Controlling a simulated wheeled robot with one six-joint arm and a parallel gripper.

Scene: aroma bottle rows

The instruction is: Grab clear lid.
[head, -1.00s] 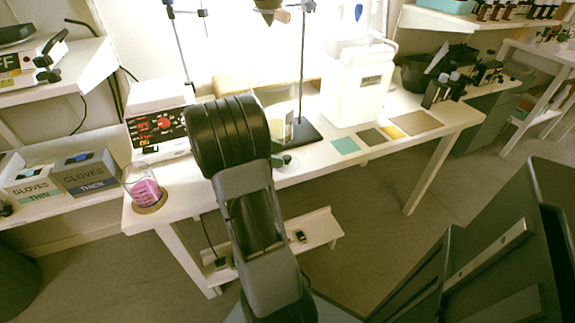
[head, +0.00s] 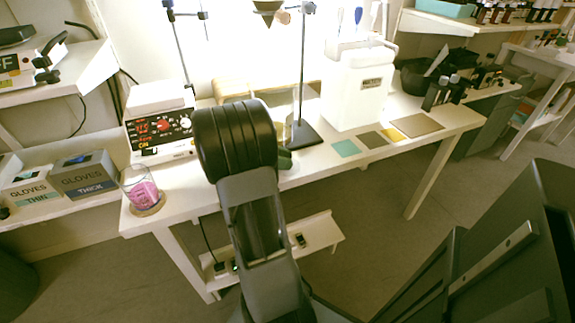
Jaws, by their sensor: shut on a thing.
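My own dark arm rises from the bottom of the head view and covers the middle of the white bench (head: 330,172). My gripper is hidden behind the arm's thick black joint, so its fingertips and anything between them do not show. I cannot make out a clear lid. A small dark green shape (head: 285,159) shows just right of the arm at the bench's front edge; I cannot tell what it is. A clear glass beaker (head: 140,186) with pink contents stands on a round cork mat (head: 149,209) at the bench's left end.
A white device with red displays (head: 160,127) stands behind the beaker. A stand with a black base (head: 305,133) and a white canister (head: 357,90) are right of the arm. Flat coloured squares (head: 346,148) lie along the front. Glove boxes (head: 83,175) sit on the left shelf.

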